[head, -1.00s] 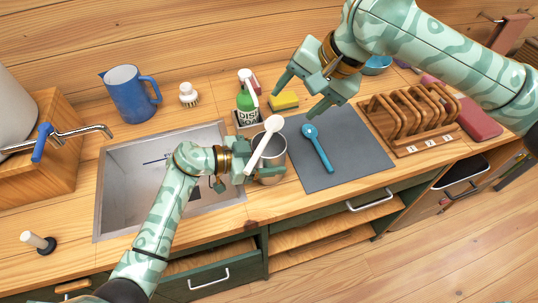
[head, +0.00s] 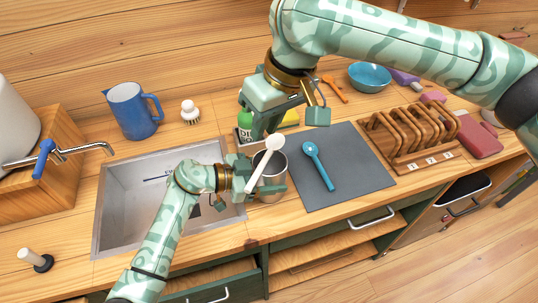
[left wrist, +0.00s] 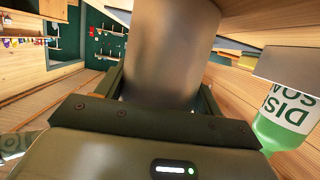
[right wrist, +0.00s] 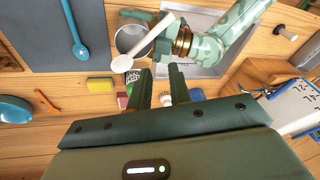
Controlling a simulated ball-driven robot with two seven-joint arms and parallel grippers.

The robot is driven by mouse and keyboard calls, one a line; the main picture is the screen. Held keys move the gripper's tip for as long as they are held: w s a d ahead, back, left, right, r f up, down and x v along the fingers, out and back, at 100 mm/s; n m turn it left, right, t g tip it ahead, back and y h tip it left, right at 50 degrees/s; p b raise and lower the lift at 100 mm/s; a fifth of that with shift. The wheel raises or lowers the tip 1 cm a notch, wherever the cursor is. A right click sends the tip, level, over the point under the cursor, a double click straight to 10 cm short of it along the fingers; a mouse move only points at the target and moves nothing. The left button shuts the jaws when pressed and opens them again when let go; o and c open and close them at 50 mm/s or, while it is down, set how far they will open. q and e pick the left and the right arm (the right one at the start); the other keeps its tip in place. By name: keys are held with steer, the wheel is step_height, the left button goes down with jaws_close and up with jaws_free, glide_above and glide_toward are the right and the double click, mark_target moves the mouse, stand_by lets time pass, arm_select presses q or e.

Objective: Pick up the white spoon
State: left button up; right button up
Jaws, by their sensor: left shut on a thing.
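The white spoon (head: 264,162) is tilted at the metal canister (head: 274,184), its round head up to the right and its handle running down to the left across my left gripper. I cannot tell whether it rests on the rim. It also shows in the right wrist view (right wrist: 144,46). My left gripper (head: 258,183) is shut on the canister, whose side fills the middle of the left wrist view (left wrist: 165,50). My right gripper (head: 286,122) is open and empty, above and behind the spoon; its fingers show in the right wrist view (right wrist: 161,78).
A blue spoon (head: 318,165) lies on the grey mat (head: 350,165). A green dish soap bottle (left wrist: 283,122) stands behind the canister. The sink (head: 130,200) is left, with a blue pitcher (head: 131,112) behind it. A wooden rack (head: 410,140) stands right.

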steer(key=s+a+n+h, duration=0.2)
steer(key=s+a+n, duration=0.15)
steer(key=n, duration=0.45)
steer(key=n+t+h, duration=0.2)
steer(key=n+h, duration=0.3)
steer(key=n, duration=1.1)
glide_above(253, 177)
steer(key=s+a, duration=0.2)
step_height(253, 177, down, 8)
steer(key=r, duration=0.1)
steer(key=x, duration=0.5)
steer(key=shift+w+a+f, duration=0.15)
steer(key=shift+f, duration=0.3)
steer(key=shift+c, duration=0.3)
jaws_close()
